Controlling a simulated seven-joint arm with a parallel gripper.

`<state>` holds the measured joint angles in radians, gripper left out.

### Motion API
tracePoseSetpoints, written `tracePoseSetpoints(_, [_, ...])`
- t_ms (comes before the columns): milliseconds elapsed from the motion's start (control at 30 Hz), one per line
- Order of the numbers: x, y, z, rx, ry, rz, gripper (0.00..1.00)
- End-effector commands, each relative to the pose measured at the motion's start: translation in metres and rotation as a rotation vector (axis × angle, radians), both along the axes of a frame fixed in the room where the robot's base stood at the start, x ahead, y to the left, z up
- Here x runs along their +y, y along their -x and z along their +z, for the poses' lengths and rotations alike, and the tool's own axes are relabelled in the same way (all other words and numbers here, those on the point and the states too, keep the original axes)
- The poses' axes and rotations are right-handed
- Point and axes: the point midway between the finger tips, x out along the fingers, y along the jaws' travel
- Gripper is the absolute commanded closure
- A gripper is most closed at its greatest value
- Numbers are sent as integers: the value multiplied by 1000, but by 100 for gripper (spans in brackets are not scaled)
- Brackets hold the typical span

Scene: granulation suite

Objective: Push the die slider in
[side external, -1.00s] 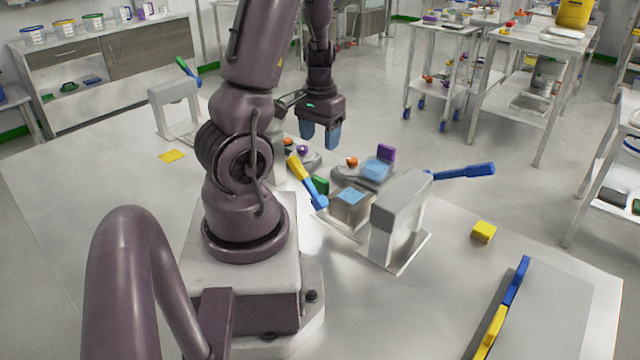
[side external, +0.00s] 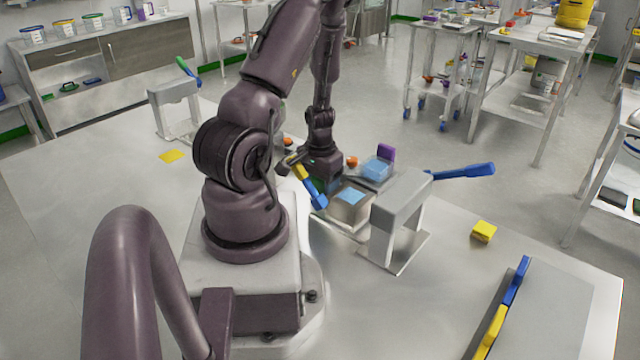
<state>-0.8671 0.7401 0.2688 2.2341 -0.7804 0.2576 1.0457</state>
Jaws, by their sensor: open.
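My gripper (side external: 322,182) is low over the table, just behind a yellow-and-blue lever (side external: 308,185). It is open; its fingertips are mostly hidden by the lever and the grey block. The grey block (side external: 350,213) with a light-blue top stands between the lever and a grey press frame (side external: 398,210). I cannot tell for sure which part is the die slider, or whether my gripper touches anything. Behind the block is a dark base with a translucent blue piece (side external: 376,169), a purple upright tab (side external: 386,153) and an orange knob (side external: 352,161).
A blue handle (side external: 465,171) sticks out to the right from the press frame. Another frame with a green handle (side external: 175,95) stands at the back left. A yellow block (side external: 483,231) and a flat grey panel (side external: 560,310) lie at right.

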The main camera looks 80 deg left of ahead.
Motion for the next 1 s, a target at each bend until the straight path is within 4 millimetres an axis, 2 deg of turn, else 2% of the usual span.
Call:
tracePoseSetpoints(133, [0,0,0,0,0,0,40])
tracePoseSetpoints(167, [0,0,0,0,0,0,45])
tracePoseSetpoints(367, [0,0,0,0,0,0,91])
tracePoseSetpoints(400, [0,0,0,0,0,0,94])
tracePoseSetpoints(567, [-9,-10,1,0,1,-6,94])
tracePoseSetpoints(800, [-57,-57,1,-1,2,-14,94])
tracePoseSetpoints(1000, [-82,-83,1,-1,1,-7,94])
